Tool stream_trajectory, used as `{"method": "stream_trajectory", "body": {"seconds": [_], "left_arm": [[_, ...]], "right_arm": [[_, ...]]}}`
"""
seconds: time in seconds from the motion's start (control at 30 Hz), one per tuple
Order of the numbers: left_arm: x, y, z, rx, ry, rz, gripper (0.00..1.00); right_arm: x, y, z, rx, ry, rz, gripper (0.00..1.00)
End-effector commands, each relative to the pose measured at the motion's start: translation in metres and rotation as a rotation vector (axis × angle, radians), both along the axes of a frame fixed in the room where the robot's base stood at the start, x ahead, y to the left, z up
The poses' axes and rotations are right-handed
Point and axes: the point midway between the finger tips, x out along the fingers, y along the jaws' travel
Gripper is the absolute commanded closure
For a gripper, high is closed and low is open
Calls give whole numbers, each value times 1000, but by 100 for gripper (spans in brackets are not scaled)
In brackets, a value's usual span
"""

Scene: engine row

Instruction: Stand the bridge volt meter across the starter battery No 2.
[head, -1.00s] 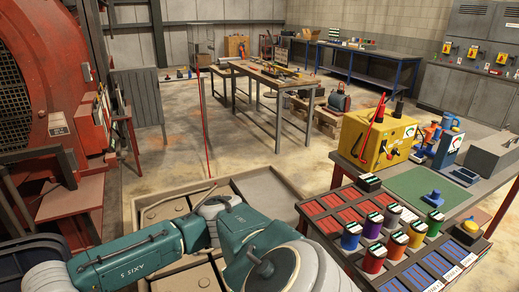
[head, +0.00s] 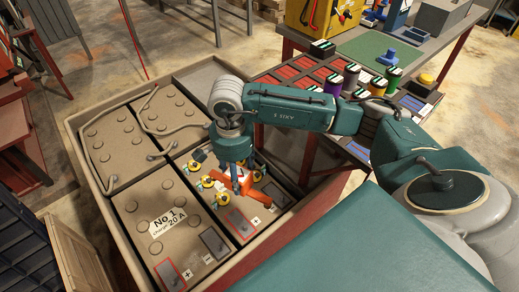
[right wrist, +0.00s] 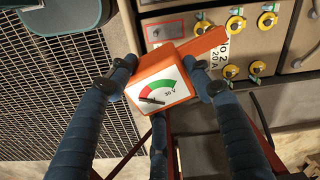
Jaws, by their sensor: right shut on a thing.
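My right gripper (right wrist: 158,70) is shut on the bridge volt meter (right wrist: 165,78), an orange-red box with a green, white and red dial. In the head view the gripper (head: 240,178) points down over the starter battery No 2 (head: 215,248), and the meter (head: 246,182) is partly hidden under it. Battery No 2 has yellow caps and a partly covered label; its top also shows in the right wrist view (right wrist: 253,48). I cannot tell whether the meter touches the battery. My left gripper is not in view.
Battery No 1 (head: 143,227) stands left of No 2 in the same crate (head: 92,182). A bench (head: 440,45) with coloured pots (head: 350,78) and a yellow box (head: 318,22) stands behind, to the right.

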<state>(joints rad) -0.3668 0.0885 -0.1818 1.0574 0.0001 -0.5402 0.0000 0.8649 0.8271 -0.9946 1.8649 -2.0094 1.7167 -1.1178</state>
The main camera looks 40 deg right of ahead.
Motion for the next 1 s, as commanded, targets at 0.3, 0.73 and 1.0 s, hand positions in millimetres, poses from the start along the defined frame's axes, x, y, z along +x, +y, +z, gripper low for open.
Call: {"method": "stream_trajectory", "body": {"seconds": [0.3, 0.73, 1.0], "left_arm": [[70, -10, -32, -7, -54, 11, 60], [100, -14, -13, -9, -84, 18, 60], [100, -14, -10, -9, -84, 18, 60]], "right_arm": [[39, -51, -121, 1, -7, -1090, 85], [60, -89, -178, 6, -8, -1884, 85], [60, -90, -177, 5, -7, -1911, 85]]}}
